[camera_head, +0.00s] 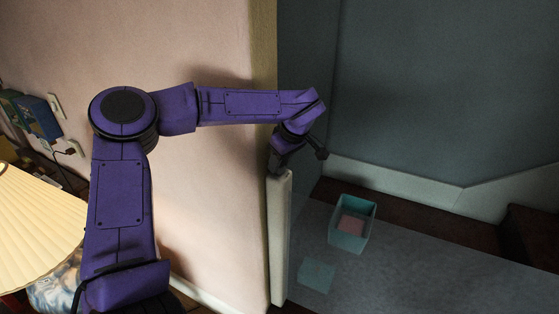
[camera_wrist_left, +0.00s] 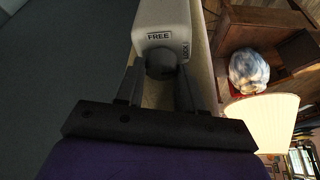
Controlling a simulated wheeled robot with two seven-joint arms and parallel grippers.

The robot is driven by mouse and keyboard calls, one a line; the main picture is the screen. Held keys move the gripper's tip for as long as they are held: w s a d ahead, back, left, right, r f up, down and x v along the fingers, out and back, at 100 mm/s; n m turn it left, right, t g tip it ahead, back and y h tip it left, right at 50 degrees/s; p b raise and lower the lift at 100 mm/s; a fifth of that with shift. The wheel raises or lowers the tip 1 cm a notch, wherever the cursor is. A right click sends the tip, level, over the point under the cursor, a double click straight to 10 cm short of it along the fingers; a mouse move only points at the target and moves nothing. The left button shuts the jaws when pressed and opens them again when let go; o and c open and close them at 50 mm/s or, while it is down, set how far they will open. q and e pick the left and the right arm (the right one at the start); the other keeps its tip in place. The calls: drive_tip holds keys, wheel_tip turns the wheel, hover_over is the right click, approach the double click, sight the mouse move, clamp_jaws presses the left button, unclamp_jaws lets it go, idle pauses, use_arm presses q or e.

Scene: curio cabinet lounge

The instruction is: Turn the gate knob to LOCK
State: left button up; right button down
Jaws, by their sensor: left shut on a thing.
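The gate post (camera_head: 280,235) is a slim cream upright at the end of the pink wall in the head view. In the left wrist view its end housing (camera_wrist_left: 163,18) carries a FREE label on the near face and a LOCK label on the right side. The dark grey gate knob (camera_wrist_left: 160,62) sticks out of that housing, below the FREE label. My left gripper (camera_head: 283,158) is at the top of the post. In the left wrist view its fingers (camera_wrist_left: 158,84) are shut on the knob, one on each side. The knob's pointing direction is unclear. My right gripper is not in view.
A teal open bin (camera_head: 366,211) with something pink inside stands on the grey floor beyond the post, near a flat teal square (camera_head: 316,275). A pleated lampshade (camera_head: 38,225) is at the left. The pink wall (camera_head: 215,190) runs beside my left arm.

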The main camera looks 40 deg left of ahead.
use_arm(q)
drive_tip(key=shift+s+f+m, duration=0.15)
drive_tip(key=shift+f+m, duration=0.15)
drive_tip(key=shift+m, duration=0.1)
drive_tip(key=shift+d, duration=0.1)
drive_tip(key=o, duration=1)
drive_tip(key=shift+r, duration=0.15)
drive_tip(key=shift+r, duration=0.2)
drive_tip(key=b+v, duration=0.2)
drive_tip(key=v, duration=0.8)
